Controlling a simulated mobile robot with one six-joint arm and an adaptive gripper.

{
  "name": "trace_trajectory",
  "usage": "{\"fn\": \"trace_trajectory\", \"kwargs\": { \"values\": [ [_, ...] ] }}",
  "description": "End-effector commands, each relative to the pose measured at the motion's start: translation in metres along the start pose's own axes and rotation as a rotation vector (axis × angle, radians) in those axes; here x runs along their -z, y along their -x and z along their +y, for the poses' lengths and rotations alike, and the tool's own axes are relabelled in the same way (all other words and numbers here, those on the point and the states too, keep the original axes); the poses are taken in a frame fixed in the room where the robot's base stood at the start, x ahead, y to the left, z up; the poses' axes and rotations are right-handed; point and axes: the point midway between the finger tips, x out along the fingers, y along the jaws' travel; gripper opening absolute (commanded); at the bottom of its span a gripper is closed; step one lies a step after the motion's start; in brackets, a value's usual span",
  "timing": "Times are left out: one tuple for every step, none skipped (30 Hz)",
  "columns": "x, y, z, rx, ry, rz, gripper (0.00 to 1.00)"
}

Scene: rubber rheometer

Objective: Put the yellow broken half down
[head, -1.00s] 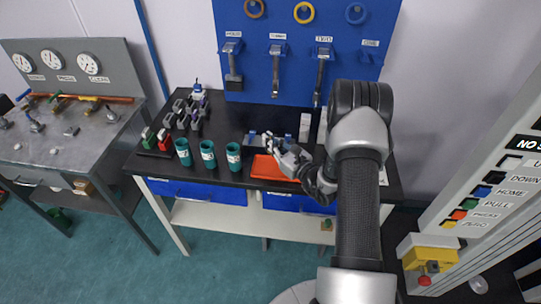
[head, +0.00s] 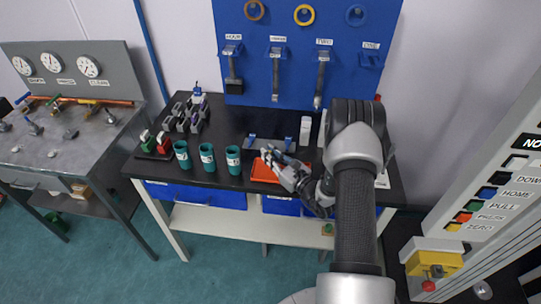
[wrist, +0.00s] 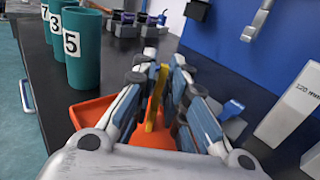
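The yellow broken half (wrist: 154,100) shows in the wrist view as a narrow strip between my fingers, over the orange tray (wrist: 88,112). My gripper (wrist: 162,66) has its fingers spread to either side of it, with orange visible in the gap beside the strip. I cannot tell whether the half rests on the tray floor. In the head view my gripper (head: 276,154) is low over the orange tray (head: 262,172), pointing left. The yellow half cannot be made out there.
Several green cups (head: 207,156) stand left of the tray. A blue-ended holder (head: 251,141) lies behind it, and a white block (head: 305,130) stands at the back right. A rack of dark and purple pieces (head: 188,117) is at the back left. Tools hang on the blue board (head: 300,60).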

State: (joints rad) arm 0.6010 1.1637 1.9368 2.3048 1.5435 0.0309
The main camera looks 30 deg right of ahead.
Motion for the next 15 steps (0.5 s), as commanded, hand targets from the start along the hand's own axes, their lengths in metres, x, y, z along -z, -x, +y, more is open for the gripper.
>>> {"fn": "trace_trajectory", "kwargs": {
  "values": [
    [0.0004,0.0001,0.0001,0.000,-0.001,0.001,0.19],
    [0.0004,0.0001,0.0001,0.000,-0.001,0.001,0.21],
    [0.0004,0.0002,0.0001,0.000,-0.001,0.001,0.24],
    [0.0005,0.0002,0.0001,0.000,-0.001,0.001,0.25],
    [0.0005,0.0002,0.0001,0.000,-0.001,0.001,0.25],
    [0.0005,0.0002,0.0002,0.000,-0.001,0.001,0.25],
    [0.0005,0.0002,0.0002,0.000,-0.001,0.001,0.25],
    [0.0005,0.0002,0.0002,0.000,-0.001,0.001,0.25],
    [0.0005,0.0002,0.0002,0.000,-0.001,0.001,0.25],
    [0.0005,0.0002,0.0002,0.000,-0.001,0.001,0.25],
    [0.0005,0.0002,0.0002,0.000,-0.001,0.001,0.25],
    [0.0002,0.0002,0.0002,0.000,-0.001,0.001,0.25],
    [-0.0005,0.0002,0.0002,0.000,-0.001,0.001,0.25],
    [-0.0017,0.0002,0.0002,0.000,-0.001,0.001,0.25],
    [-0.0042,0.0002,0.0002,0.000,-0.001,0.001,0.25]
  ]
}}
